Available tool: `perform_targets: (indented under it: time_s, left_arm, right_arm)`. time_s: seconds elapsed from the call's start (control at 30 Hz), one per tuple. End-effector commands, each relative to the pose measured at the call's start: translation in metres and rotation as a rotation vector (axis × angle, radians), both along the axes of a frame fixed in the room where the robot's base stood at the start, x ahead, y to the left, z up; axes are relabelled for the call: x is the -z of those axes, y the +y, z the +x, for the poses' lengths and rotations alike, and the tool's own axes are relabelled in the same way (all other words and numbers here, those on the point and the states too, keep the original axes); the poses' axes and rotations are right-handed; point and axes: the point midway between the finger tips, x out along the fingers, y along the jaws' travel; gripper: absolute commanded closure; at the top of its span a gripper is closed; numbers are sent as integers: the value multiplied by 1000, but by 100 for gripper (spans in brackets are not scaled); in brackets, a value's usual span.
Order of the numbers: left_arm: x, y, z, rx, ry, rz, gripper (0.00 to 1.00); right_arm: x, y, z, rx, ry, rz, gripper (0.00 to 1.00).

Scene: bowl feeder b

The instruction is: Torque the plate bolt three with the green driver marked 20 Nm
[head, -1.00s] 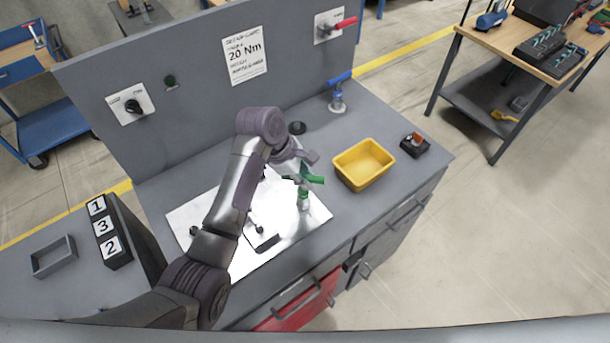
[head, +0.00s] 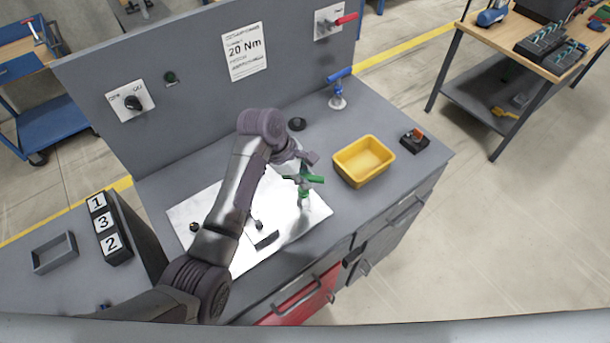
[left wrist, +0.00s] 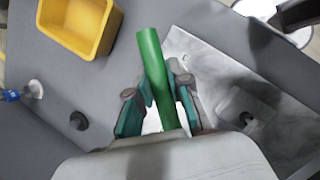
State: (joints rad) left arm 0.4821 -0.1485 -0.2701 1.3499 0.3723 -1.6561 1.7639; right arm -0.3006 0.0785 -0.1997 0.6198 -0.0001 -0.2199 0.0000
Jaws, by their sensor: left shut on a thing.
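My left gripper (head: 303,172) is shut on the green driver (head: 304,191), with the driver upright at the right part of the bright metal plate (head: 205,208). In the left wrist view the driver's green shaft (left wrist: 155,62) stands between the two fingers (left wrist: 160,100). Whether its tip touches a bolt is hidden. Dark bolts show on the plate: one (head: 194,227) at its left and one (head: 257,225) near the middle beside a dark block (head: 267,240). The sign (head: 244,51) reads 20 Nm. My right gripper is not in view.
A yellow bin (head: 363,160) stands just right of the driver. A blue-handled driver (head: 338,88) stands behind, near a black round piece (head: 297,124). A black block with an orange part (head: 414,141) is at the right. Blocks numbered 1, 3, 2 (head: 108,229) are at the left.

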Motion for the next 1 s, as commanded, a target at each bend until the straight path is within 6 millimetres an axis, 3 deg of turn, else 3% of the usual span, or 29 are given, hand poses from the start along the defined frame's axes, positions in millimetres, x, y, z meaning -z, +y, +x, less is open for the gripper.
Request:
perform_targets:
  time_s: [0.27, 0.53, 0.77, 1.0]
  left_arm:
    - [-1, 0, 0, 195, -1, -1, 100]
    - [-1, 0, 0, 214, -2, -1, 100]
    - [-1, 0, 0, 406, -2, 1, 100]
    - [-1, 0, -1, 421, -3, 0, 100]
  right_arm:
    - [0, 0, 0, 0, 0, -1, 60]
    - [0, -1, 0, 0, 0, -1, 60]
    - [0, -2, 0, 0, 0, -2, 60]
    - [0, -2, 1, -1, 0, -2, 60]
